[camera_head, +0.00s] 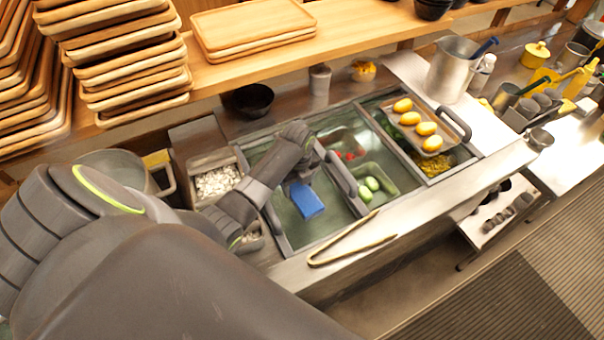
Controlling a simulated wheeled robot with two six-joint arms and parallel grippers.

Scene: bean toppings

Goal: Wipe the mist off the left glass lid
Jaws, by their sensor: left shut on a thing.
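The left glass lid (331,222) lies over the left part of the metal counter well, with a grey frame and a dark handle (341,179) along its right side. Its glass looks greenish and hazy; I cannot tell where mist remains. My left gripper (300,183) is over the lid, shut on a blue sponge-like block (308,202). The block is at or just above the glass; contact is not clear. My left arm hides the lid's middle and part of its left side. My right gripper is not in view.
Golden tongs (345,241) lie on the front counter edge. A tray of yellow items (433,143) rests on the right lid. A bin of white pieces (217,182) is left of the lid, and a black bowl (253,99) stands behind. Stacked wooden trays (125,60) fill the shelf.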

